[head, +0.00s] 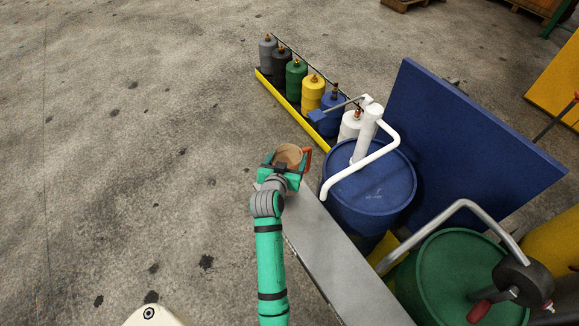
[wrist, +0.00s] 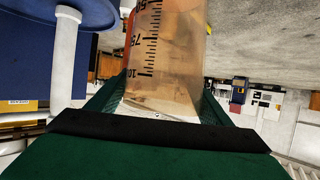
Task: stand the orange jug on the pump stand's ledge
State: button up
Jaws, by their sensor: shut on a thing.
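The orange jug (head: 289,154) shows in the head view as a brownish round vessel with an orange-red handle on its right. My gripper (head: 284,171) is shut on it, with the fingers around its body. In the wrist view the jug (wrist: 167,60) is a see-through tan cylinder with black measuring marks, between the fingers. The pump stand's ledge (head: 340,268) is a grey metal strip running along the front of the drums. The jug is near the ledge's far end; I cannot tell whether it touches the ledge. My gripper and arm hide part of that end.
A blue drum (head: 372,192) with a white pump (head: 367,135) and bent spout stands right of the jug. A green drum (head: 440,270) with a metal-pipe pump is nearer. Several coloured gas cylinders (head: 296,80) stand behind on a yellow base. The floor at left is clear.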

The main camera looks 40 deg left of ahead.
aim_at(289, 159)
jog(key=f, duration=0.3)
jog(key=shift+s+a+f, duration=0.25)
jog(key=shift+s+a, duration=0.05)
jog(key=shift+f, duration=0.3)
jog(key=o, duration=1.7)
jog(key=shift+w+d, duration=0.1)
jog(key=v, duration=1.2)
jog(key=shift+d, duration=0.1)
